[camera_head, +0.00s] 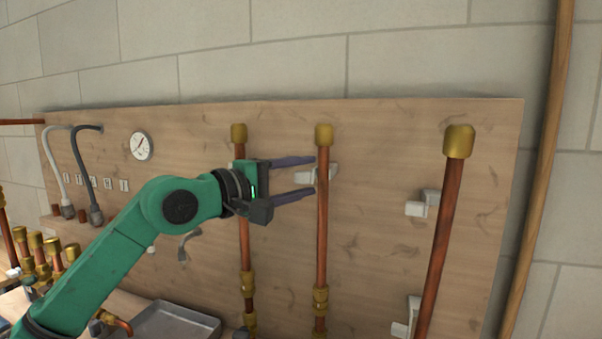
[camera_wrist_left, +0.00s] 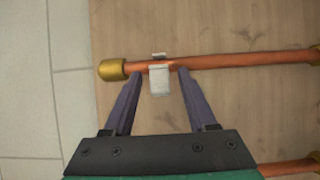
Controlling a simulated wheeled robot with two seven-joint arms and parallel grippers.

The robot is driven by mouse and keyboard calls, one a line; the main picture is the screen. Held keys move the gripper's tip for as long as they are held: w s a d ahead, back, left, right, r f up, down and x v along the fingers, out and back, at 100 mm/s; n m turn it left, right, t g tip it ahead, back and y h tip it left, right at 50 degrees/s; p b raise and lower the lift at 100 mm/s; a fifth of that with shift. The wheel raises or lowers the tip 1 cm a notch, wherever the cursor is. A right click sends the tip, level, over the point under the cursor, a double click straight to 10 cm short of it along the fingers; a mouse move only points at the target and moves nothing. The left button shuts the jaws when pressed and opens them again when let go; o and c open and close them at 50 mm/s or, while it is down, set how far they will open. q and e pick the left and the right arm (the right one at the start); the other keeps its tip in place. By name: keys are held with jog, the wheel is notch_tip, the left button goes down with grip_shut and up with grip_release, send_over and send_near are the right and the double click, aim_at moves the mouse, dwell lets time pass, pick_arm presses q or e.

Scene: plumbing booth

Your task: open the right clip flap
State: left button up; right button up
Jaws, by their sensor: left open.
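My left gripper (camera_head: 314,177) is open at the middle upright copper pipe (camera_head: 322,230). A small white clip (camera_head: 333,171) sits on that pipe near its brass cap. In the left wrist view the clip's pale flap (camera_wrist_left: 160,80) lies between the two fingertips (camera_wrist_left: 157,76), on the near side of the pipe (camera_wrist_left: 220,60). The fingers appear apart from the flap, with gaps on both sides. Whether the clip is latched cannot be told. Another white clip (camera_head: 416,208) shows beside the right pipe (camera_head: 441,230). My right gripper is out of view.
A left pipe (camera_head: 244,240) stands behind my left wrist. A lower clip (camera_head: 400,329) shows by the right pipe. A gauge (camera_head: 142,146) and hoses (camera_head: 84,170) are at the left of the wooden board (camera_head: 380,130). A grey tray (camera_head: 175,322) lies below.

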pick_arm(q)
grip_shut()
jog(key=shift+w+a+m+g+h+p, duration=0.15)
jog(key=shift+m+g+h+p, duration=0.35)
jog(key=shift+g+h, duration=0.15)
jog(key=shift+w+a+m+g+h, duration=0.15)
jog(key=shift+m+g+h, duration=0.4)
jog(key=shift+m+g, duration=0.35)
grip_release()
jog(key=shift+a, duration=0.1)
